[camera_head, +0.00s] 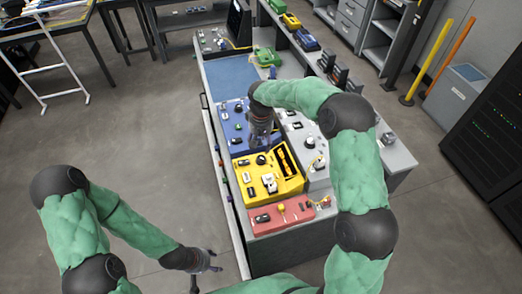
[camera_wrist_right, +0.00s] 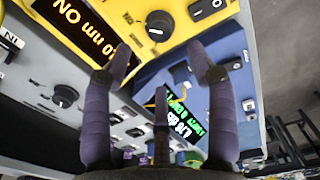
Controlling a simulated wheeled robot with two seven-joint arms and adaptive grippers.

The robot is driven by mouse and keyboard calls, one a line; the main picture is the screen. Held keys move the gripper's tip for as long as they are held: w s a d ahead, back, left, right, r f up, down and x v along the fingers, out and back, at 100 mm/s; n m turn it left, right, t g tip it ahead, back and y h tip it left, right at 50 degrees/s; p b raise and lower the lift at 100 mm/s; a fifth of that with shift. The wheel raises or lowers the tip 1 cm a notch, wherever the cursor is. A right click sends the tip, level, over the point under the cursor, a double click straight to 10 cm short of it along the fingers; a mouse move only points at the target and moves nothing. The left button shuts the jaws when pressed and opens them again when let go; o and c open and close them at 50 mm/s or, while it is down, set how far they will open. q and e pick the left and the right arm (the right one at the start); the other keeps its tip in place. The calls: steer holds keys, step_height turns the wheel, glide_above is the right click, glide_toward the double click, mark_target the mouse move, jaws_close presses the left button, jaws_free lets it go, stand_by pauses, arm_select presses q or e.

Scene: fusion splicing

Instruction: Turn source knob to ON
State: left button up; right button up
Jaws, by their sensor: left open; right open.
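A yellow panel (camera_head: 259,186) carries a black round knob (camera_head: 261,160), which also shows at the top of the right wrist view (camera_wrist_right: 160,22). Beside that knob is a black rocker switch (camera_wrist_right: 208,8). An upside-down amber display (camera_wrist_right: 82,25) is left of it. No readable label shows which knob is the source knob. My right gripper (camera_head: 262,138) is over the border of the blue and yellow panels; in its wrist view the open, empty fingers (camera_wrist_right: 160,62) point toward the yellow knob without visible contact. My left gripper (camera_head: 205,266) is open and empty, low left of the bench.
A blue panel (camera_head: 232,128) lies behind the yellow one, a red panel (camera_head: 262,223) in front. A grey panel (camera_head: 318,172) with another knob (camera_wrist_right: 65,96) is at the right. My right arm passes over the bench.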

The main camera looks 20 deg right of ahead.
step_height(320, 180, up, 3)
steer(key=shift+r, duration=0.1)
stand_by(0.6)
